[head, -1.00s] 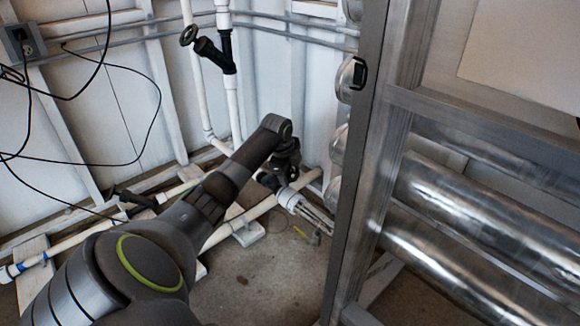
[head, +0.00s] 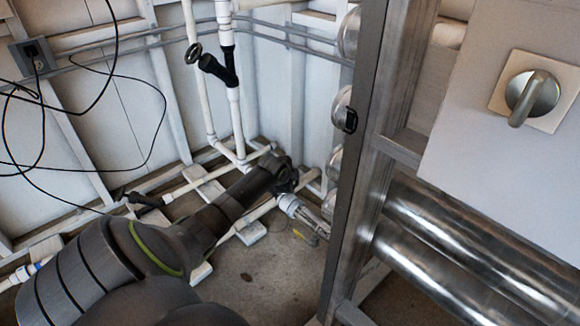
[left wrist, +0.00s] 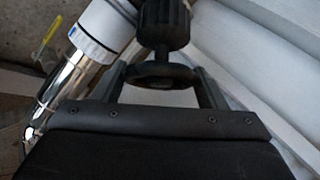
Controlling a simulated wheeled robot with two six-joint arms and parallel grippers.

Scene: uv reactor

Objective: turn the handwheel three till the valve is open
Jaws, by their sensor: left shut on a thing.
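In the left wrist view a dark round handwheel (left wrist: 160,76) sits between the two fingers of my left gripper (left wrist: 160,82), which is shut on its rim. The ribbed black valve body (left wrist: 165,22) rises behind the wheel. In the head view my left arm reaches down to the floor pipes in the corner. The held wheel and the fingers are mostly hidden there behind my dark wrist. No number shows on the wheel, and I cannot tell how far the valve is open. My right gripper is not in view.
Another black handwheel (head: 195,53) is on the upright white pipes. A black valve (head: 140,198) lies on the floor pipe at left. A metal frame post (head: 362,150) and shiny cylinders (head: 460,245) stand close at right. A white panel bears a grey knob (head: 533,95). Cables hang at left.

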